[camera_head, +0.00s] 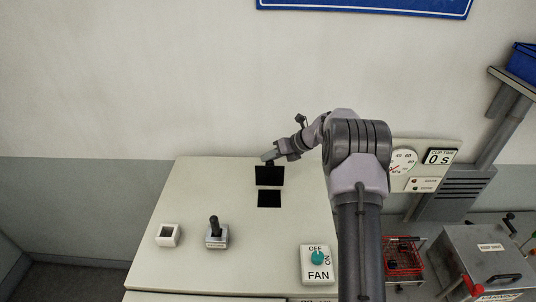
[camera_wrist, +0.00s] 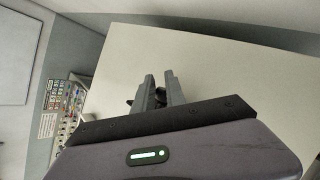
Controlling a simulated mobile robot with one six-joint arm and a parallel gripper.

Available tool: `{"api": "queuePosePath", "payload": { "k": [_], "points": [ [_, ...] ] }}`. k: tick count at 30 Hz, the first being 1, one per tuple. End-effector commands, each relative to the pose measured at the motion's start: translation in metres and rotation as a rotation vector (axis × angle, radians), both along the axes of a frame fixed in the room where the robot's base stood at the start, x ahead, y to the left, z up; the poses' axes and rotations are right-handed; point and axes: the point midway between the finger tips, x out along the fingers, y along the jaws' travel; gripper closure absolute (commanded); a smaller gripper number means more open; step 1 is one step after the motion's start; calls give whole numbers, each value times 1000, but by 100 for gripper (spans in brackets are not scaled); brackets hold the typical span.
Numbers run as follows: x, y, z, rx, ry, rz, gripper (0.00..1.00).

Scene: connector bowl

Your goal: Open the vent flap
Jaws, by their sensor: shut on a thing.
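The vent flap (camera_head: 269,176) looks like a black square panel near the back of the pale panel top, in the head view. A second black square (camera_head: 269,199), which may be the vent opening, lies just in front of it, with a thin pale strip between. I cannot tell the flap's exact tilt. My gripper (camera_head: 268,159) is at the flap's back edge. In the wrist view, my gripper's fingers (camera_wrist: 157,91) are shut on a small dark part (camera_wrist: 160,96) that seems to belong to the flap. The fingers mostly hide it.
A joystick (camera_head: 215,235), a white square socket (camera_head: 168,235) and a FAN switch (camera_head: 317,264) with a teal knob stand on the panel top (camera_head: 190,200). A gauge panel (camera_head: 425,163), a red basket (camera_head: 402,255) and a grey box (camera_head: 485,262) are at right.

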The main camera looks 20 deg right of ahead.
Motion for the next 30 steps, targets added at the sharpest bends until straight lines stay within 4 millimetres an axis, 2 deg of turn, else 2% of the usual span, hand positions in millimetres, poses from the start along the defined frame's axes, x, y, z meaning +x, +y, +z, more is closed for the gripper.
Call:
{"api": "queuePosePath", "payload": {
  "k": [1, 19, 20, 25, 30],
  "points": [
    [-7, -5, -17, -6, 37, 4, 100],
    [-5, -6, -20, 7, 71, 4, 100],
    [-5, -6, -20, 6, 70, 5, 82],
    [-5, -5, -20, 7, 70, 7, 50],
    [-4, -4, -18, 7, 67, 8, 50]
  ]
}}
